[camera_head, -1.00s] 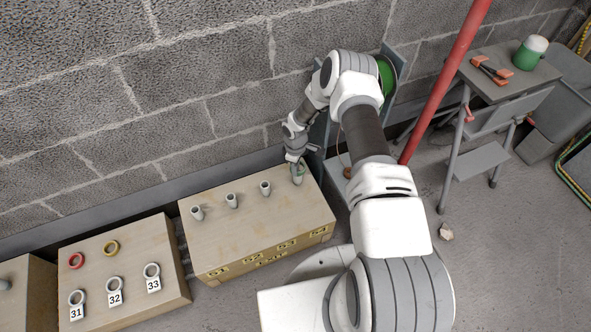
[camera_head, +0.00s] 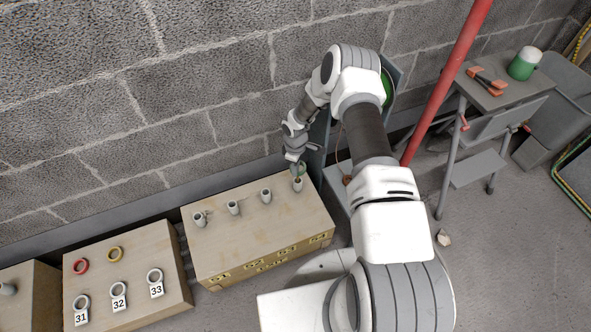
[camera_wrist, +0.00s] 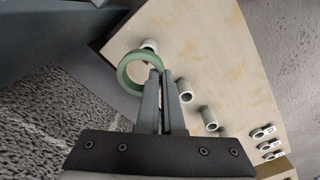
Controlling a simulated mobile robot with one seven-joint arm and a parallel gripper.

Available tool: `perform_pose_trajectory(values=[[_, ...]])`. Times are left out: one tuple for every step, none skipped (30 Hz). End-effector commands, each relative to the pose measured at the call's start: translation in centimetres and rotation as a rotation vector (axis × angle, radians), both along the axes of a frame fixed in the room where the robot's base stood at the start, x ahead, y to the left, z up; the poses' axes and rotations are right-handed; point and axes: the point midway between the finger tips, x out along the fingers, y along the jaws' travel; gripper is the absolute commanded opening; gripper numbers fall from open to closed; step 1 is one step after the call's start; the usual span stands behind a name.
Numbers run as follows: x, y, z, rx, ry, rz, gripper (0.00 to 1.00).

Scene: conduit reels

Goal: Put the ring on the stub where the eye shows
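My gripper (camera_head: 297,165) is above the right end of the wooden box with stubs (camera_head: 220,250). In the wrist view its fingers (camera_wrist: 160,78) are close together on the edge of a pale green ring (camera_wrist: 122,75). The ring also shows small in the head view (camera_head: 302,169). The right-end stub (camera_head: 297,185) stands just below it in the head view; in the wrist view this stub (camera_wrist: 150,45) shows partly behind the ring's upper edge. Three other pale stubs (camera_head: 265,196) (camera_head: 233,208) (camera_head: 199,219) stand in a row to the left. I cannot make out an eye mark.
The box front has yellow labels (camera_head: 285,249). Left of it, a lower box (camera_head: 150,290) carries a red ring (camera_head: 81,259), a yellow ring (camera_head: 115,247) and pale rings with tags 31, 32 and 33. A block wall runs behind; a red pole (camera_head: 440,90) stands to the right.

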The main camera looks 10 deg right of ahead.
Motion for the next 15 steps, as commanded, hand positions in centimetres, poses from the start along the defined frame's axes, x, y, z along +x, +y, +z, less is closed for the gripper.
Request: perform_pose_trajectory(values=[[-0.01,-0.01,0.4,0.0,0.0,0.0,0.0],[-0.02,-0.01,0.48,0.0,0.0,0.0,0.0],[-0.03,-0.01,0.55,-0.001,0.001,0.0,0.0],[-0.03,-0.01,0.58,-0.001,0.001,0.0,0.0],[-0.04,-0.01,0.58,-0.001,0.001,0.0,0.0],[-0.04,-0.01,0.56,0.0,0.001,0.0,0.0],[-0.04,-0.01,0.54,0.0,0.001,0.0,0.0],[-0.04,0.0,0.53,-0.001,0.001,0.0,0.0],[-0.04,0.0,0.53,-0.001,0.001,0.0,0.0],[-0.03,-0.01,0.53,0.0,0.0,0.0,0.0],[-0.03,-0.01,0.53,0.0,0.0,0.0,0.0],[-0.02,0.0,0.56,0.0,0.0,0.0,0.0],[-0.02,0.0,0.6,0.0,0.0,0.0,0.0],[-0.02,-0.01,0.68,0.0,0.0,0.001,0.0],[-0.03,-0.01,0.81,-0.001,0.001,0.001,0.0]])
